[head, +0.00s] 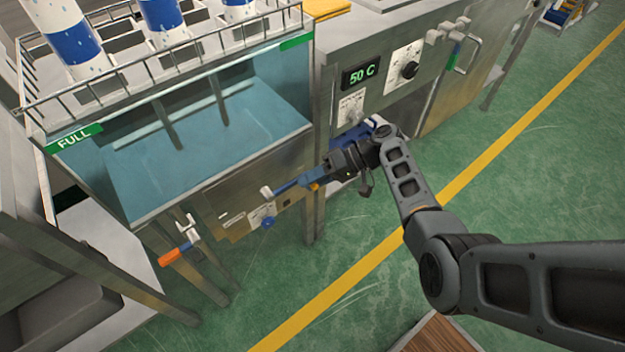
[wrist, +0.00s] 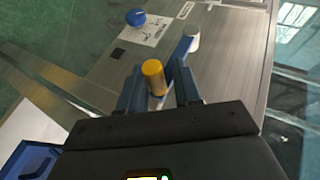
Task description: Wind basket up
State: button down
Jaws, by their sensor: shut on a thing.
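The wire basket (head: 215,45) holds blue-and-white cans (head: 68,40) at the top of the water tank (head: 200,130). Its rails show above the glass front. A blue crank arm (head: 290,186) with a white hub (head: 266,192) is on the tank's steel front panel. In the wrist view, the crank arm (wrist: 181,60) runs from the white hub (wrist: 193,41) to a yellow knob (wrist: 153,77). My gripper (head: 317,182) is shut on this knob, with a blue finger on each side of it in the wrist view (wrist: 160,88).
An orange-handled valve (head: 175,256) sticks out at lower left, and a blue knob (head: 268,222) sits below the crank. The control panel (head: 400,65) with a 50 C display is at right. Green floor is open beyond the yellow line (head: 400,235).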

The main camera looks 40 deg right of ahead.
jog(key=shift+s+a+f, duration=0.3)
jog(key=shift+a+f, duration=0.15)
jog(key=shift+f, duration=0.3)
jog(key=c, duration=1)
grip_release()
jog(key=shift+c, duration=0.2)
jog(key=shift+w+r, duration=0.15)
jog(key=shift+w, duration=0.05)
jog(key=shift+s+d+r, duration=0.15)
jog(key=shift+d+r, duration=0.15)
jog(key=shift+d, duration=0.25)
jog(key=v, duration=0.6)
jog(key=shift+s+d+p, duration=0.2)
jog(key=shift+p, duration=0.1)
jog(key=shift+r, duration=0.1)
